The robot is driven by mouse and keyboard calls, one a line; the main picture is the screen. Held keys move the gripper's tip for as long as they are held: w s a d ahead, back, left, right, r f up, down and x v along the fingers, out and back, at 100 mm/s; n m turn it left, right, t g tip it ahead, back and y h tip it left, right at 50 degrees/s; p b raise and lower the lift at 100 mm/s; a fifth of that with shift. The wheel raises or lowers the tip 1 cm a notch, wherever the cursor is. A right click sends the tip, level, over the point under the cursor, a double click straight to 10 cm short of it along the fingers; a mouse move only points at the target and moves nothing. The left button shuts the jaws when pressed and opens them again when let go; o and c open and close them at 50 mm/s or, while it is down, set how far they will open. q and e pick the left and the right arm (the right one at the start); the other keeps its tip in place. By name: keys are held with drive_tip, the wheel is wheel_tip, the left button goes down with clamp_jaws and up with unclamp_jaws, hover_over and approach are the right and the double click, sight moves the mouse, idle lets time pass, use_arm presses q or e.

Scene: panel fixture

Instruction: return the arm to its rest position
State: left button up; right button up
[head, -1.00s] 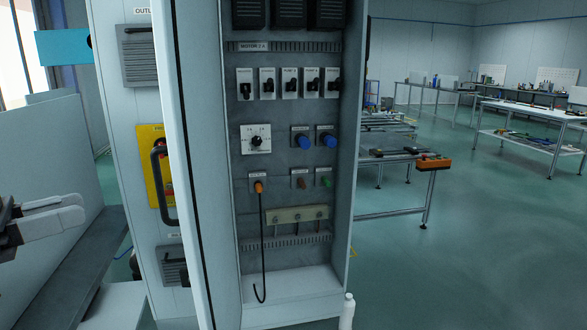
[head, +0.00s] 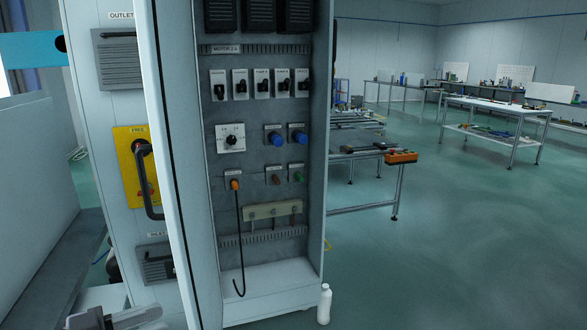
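My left gripper (head: 140,317) shows at the bottom left edge, low in front of the cabinet's left side. Its pale fingers are partly cut off by the frame, so I cannot tell whether they are open or shut. I see nothing held in it. My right gripper is not in view. The open electrical cabinet (head: 255,205) stands upright in the middle, with its door (head: 172,200) swung open on the left.
A yellow panel with a black handle (head: 137,170) is left of the door. A black hooked cable (head: 239,245) hangs in the cabinet from an orange plug. A white bottle (head: 324,304) stands by the cabinet's foot. Workbenches (head: 495,105) stand behind; the floor at right is clear.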

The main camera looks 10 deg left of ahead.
use_arm(q)
drive_tip(key=s+d+f+n+y, duration=0.2)
drive_tip(key=s+f+y, duration=0.1)
drive_tip(key=f, duration=0.5)
drive_tip(key=s+d+f+n+y+p, duration=0.1)
drive_tip(key=s+d+f+n+y, duration=0.1)
drive_tip(key=s+f, duration=0.3)
drive_tip(key=s+d+f+n+g+y, duration=0.1)
drive_tip(key=s+d+f+n+y, duration=0.2)
drive_tip(key=f, duration=1)
drive_tip(key=shift+s+y, duration=0.7)
drive_tip(key=shift+y, duration=0.4)
drive_tip(key=shift+a, duration=0.1)
